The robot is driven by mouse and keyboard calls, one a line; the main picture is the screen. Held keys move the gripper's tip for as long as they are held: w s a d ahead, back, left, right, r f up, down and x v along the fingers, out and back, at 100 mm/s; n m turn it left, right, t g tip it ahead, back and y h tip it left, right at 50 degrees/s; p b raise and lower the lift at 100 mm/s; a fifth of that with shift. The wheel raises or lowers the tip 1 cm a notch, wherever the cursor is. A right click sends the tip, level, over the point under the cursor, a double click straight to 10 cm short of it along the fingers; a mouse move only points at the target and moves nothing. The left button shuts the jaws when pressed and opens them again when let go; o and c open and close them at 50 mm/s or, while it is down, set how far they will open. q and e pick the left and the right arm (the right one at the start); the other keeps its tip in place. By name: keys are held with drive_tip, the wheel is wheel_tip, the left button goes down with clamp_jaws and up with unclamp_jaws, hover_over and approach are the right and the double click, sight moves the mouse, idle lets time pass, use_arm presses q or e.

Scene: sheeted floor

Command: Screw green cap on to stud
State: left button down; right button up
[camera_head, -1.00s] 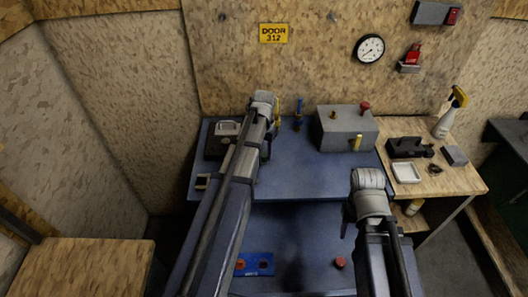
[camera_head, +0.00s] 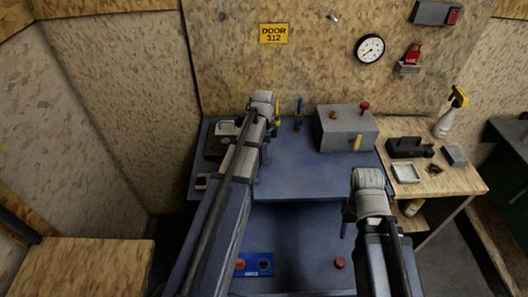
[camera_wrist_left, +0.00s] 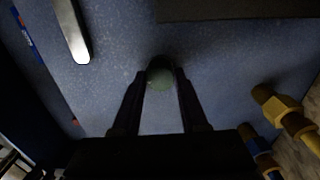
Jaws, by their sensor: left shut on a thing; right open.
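The green cap (camera_wrist_left: 160,76) is a dull green round piece between the fingertips of my left gripper (camera_wrist_left: 160,84), which is shut on it. In the head view the cap and left fingertips are hidden by my left forearm. A yellow stud (camera_head: 278,110) and a blue stud (camera_head: 298,114) stand at the back of the blue bench. In the left wrist view the yellow stud (camera_wrist_left: 284,110) and blue stud (camera_wrist_left: 262,156) are at lower right, apart from the cap. I cannot tell which takes the cap. My right gripper (camera_head: 346,224) is open and empty, above the lower blue surface.
A grey box (camera_head: 347,132) with red and yellow knobs stands right of the studs. A dark device (camera_head: 218,143) sits at the bench's left. A blue panel (camera_head: 258,264) and a red knob (camera_head: 340,262) are on the lower surface. The bench middle (camera_head: 300,178) is clear.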

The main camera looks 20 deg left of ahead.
use_arm(q)
drive_tip(key=shift+c, duration=1.8)
unclamp_jaws()
drive_tip(key=shift+r, duration=0.1)
wheel_tip(320, 180, up, 8)
drive_tip(key=p, duration=0.8)
drive_tip(key=shift+f, duration=0.2)
drive_tip(key=shift+d, duration=0.15)
drive_tip(key=s+d+f+n+b, duration=0.1)
drive_tip(key=s+d+n, duration=0.3)
drive_tip(key=s+d, duration=0.5)
drive_tip(key=s+d+f+n+y+b, duration=0.1)
drive_tip(key=s+d+n, duration=0.3)
drive_tip(key=s+d, duration=0.5)
drive_tip(key=d, duration=0.5)
drive_tip(key=shift+d+f+n+b, duration=0.15)
drive_tip(key=shift+n+b, duration=0.15)
drive_tip(key=shift+n, duration=0.1)
